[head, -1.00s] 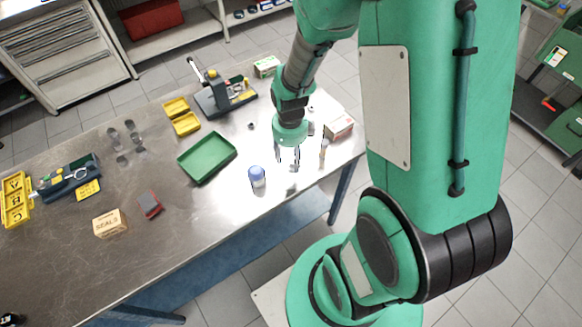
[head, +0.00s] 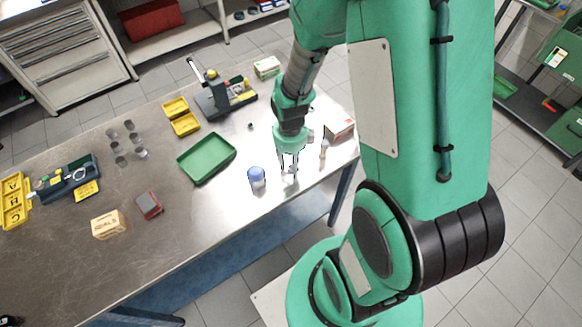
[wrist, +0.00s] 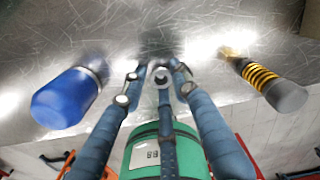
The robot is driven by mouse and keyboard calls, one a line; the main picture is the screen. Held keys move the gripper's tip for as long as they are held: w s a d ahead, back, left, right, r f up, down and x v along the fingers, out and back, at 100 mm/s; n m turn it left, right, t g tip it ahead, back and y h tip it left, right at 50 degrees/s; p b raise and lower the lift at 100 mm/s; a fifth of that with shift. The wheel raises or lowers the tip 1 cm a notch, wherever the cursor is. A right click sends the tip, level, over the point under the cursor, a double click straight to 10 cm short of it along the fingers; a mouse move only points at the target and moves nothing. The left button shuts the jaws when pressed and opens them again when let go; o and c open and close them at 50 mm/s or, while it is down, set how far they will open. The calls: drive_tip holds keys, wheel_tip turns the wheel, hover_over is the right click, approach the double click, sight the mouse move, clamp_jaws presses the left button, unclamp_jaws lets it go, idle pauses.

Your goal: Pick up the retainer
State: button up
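My gripper (head: 290,168) points down low over the right part of the steel bench, between a blue-capped bottle and a slim upright item. In the wrist view its blue-grey fingers (wrist: 158,70) come close together low over the steel. A small round metallic piece (wrist: 161,76) shows between the fingertips; I cannot tell whether it is the retainer or part of a finger. In the head view something small and pale (head: 291,179) is at the fingertips, too small to make out. Whether the fingers grip anything is not clear.
The blue-capped bottle (head: 257,178) stands close left of the gripper, also in the wrist view (wrist: 65,97). The slim item (head: 323,149) stands close right; the wrist view shows yellow-black bands (wrist: 262,78). A box (head: 340,130) and green tray (head: 206,158) are nearby.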

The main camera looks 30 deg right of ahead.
drive_tip(key=shift+c, duration=1.4)
drive_tip(key=shift+c, duration=0.2)
drive_tip(key=shift+r, duration=0.45)
wheel_tip(320, 180, up, 3)
drive_tip(key=shift+r+p, duration=0.1)
drive_tip(key=shift+p, duration=0.45)
drive_tip(key=s+a+p, duration=0.1)
drive_tip(key=s+a, duration=0.2)
drive_tip(key=s, duration=1.2)
drive_tip(key=shift+s+a+r+p, duration=0.3)
drive_tip(key=shift+a+r+p, duration=0.05)
drive_tip(key=shift+a+r, duration=0.1)
